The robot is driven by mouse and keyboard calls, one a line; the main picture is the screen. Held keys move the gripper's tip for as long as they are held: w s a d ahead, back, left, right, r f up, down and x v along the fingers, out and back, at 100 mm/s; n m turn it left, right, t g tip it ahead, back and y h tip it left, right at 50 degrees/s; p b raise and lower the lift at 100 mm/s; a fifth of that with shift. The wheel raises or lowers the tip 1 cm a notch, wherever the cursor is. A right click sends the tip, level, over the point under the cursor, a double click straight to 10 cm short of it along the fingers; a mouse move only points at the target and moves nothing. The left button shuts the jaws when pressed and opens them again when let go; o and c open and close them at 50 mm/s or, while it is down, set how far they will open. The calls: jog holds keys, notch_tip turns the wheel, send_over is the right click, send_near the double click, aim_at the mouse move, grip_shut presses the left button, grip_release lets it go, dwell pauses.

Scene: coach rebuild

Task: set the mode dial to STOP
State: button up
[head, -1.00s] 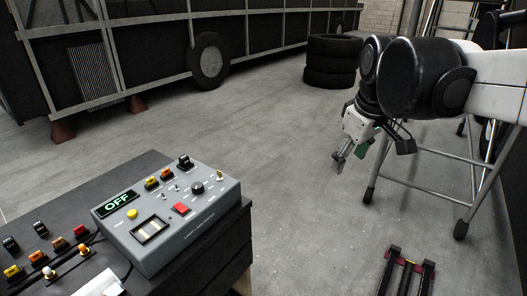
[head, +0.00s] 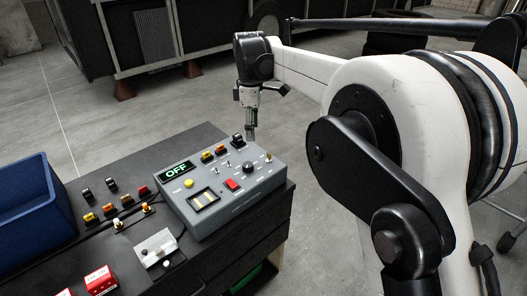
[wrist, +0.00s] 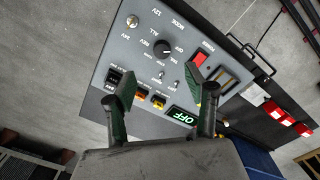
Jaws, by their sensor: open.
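The mode dial is a round black knob (head: 248,166) near the right end of the grey control box (head: 207,217). In the wrist view the knob (wrist: 161,48) sits among small printed labels, with MODE above it; its pointer direction is too small to tell. The box's lit display (head: 177,172) reads OFF in green. My gripper (head: 251,136) hangs above the back edge of the box, apart from the dial.
A red switch (head: 232,184), a yellow button (head: 188,183) and several toggles and rockers crowd the box. Open floor lies behind.

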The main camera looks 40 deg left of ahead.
aim_at(248, 164)
jog(key=shift+n, duration=0.3)
jog(key=f, duration=0.5)
jog(key=a+f, duration=0.1)
jog(key=f, duration=0.3)
jog(key=f+p, duration=0.1)
jog(key=f, duration=0.4)
jog(key=shift+s+a+f, duration=0.3)
jog(key=shift+s, duration=0.1)
jog(key=c, duration=1.2)
jog(key=shift+o, duration=0.2)
